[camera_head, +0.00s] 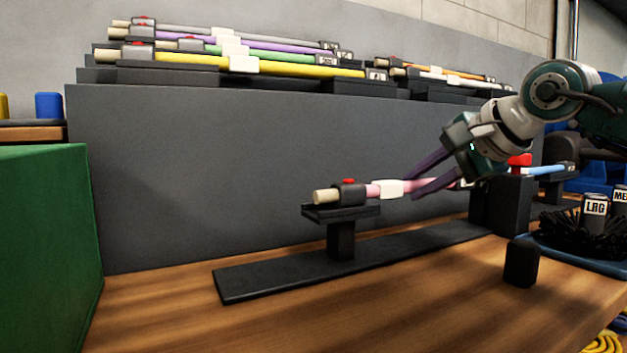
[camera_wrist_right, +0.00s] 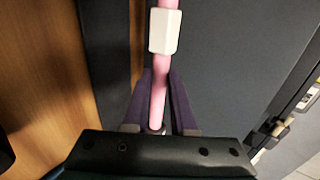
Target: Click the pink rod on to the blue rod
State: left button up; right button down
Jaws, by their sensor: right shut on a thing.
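The pink rod (camera_head: 373,190) lies about level above the bench, with a white sleeve (camera_head: 390,188) on it. Its left end has a pale tip and a dark collar with a red button, at the top of a black stand (camera_head: 341,215). My right gripper (camera_head: 411,180) has its purple fingers around the pink rod, just right of the sleeve, and is shut on it. The wrist view shows the pink rod (camera_wrist_right: 158,103) between the fingers. The blue rod (camera_head: 547,170) is at the right, behind a black block.
A rack of coloured rods (camera_head: 240,64) runs along the top of the grey panel (camera_head: 200,170). Dark brushes and labelled cups (camera_head: 595,208) are at the right.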

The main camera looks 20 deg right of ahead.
jog(key=shift+d, duration=0.6)
jog(key=shift+d, duration=0.1)
jog(key=c, duration=0.7)
grip_release()
jog(key=shift+o, duration=0.2)
